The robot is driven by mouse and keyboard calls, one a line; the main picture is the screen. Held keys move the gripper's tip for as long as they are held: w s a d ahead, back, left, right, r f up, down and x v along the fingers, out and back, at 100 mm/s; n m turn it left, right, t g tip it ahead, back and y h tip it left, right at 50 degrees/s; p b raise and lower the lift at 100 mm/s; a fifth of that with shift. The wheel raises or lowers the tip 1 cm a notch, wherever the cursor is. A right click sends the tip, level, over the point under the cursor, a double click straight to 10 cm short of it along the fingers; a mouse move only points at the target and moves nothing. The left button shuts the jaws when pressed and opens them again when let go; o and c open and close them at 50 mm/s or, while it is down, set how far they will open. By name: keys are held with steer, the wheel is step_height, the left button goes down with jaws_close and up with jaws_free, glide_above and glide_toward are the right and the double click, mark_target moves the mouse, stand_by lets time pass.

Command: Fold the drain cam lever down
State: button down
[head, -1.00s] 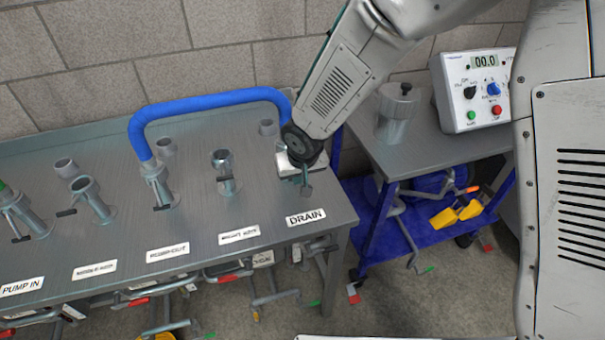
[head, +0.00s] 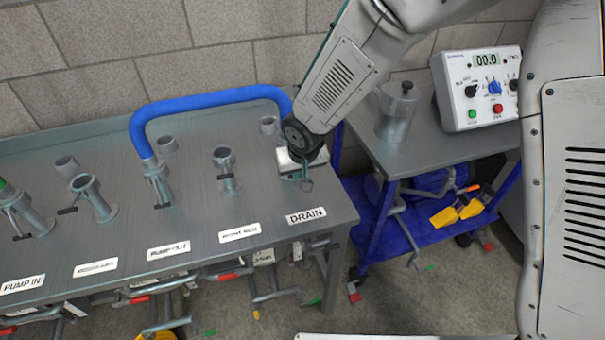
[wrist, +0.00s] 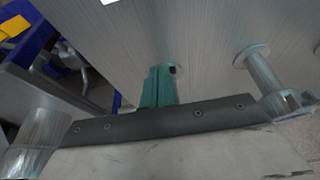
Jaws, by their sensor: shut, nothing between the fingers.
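My gripper (head: 305,180) is at the right end of the bench, just behind the DRAIN label (head: 306,215). A neighbouring port (head: 226,168) stands to the left, and a port with a flange (wrist: 264,75) shows at the right of the wrist view.
A blue hose (head: 205,103) arches from a port to behind my arm. More ports stand on the bench (head: 130,215) to the left. On the right, a cart (head: 425,150) carries a metal canister (head: 397,115) and a control box (head: 478,90).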

steer(key=shift+r, duration=0.45)
steer(key=s+d+r, duration=0.3)
steer(key=s+r, duration=0.5)
steer(key=s, duration=0.1)
steer(key=shift+s+d+r, duration=0.25)
steer(key=shift+d+r, duration=0.05)
steer(key=shift+d, duration=0.05)
